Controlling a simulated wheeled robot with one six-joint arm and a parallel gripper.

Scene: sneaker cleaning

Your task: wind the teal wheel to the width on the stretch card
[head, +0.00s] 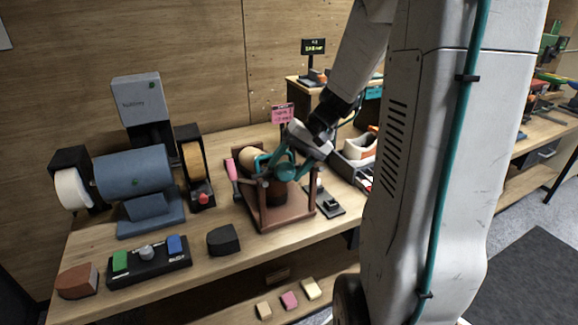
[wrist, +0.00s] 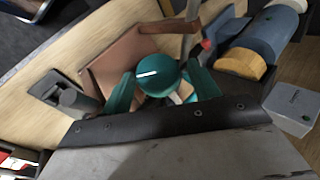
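The round teal wheel (wrist: 160,75) sits on a brown wooden frame (wrist: 107,72) in the wrist view. In the head view the wheel (head: 286,171) is at the middle of the same frame (head: 282,217), partly covered by my gripper. My gripper (wrist: 163,82) has its teal fingers on both sides of the wheel, spread about as wide as it; whether they press on it is unclear. A pink card (head: 283,113) stands behind the frame, its print too small to read. A tan rounded block (head: 256,156) shows at the frame's back left.
A blue grinder (head: 133,174) with side wheels stands at the left. A black block (head: 223,239) and a panel with coloured buttons (head: 148,262) lie in front. A small black device (head: 332,205) is right of the frame. A tray with a shoe (head: 358,152) is behind it.

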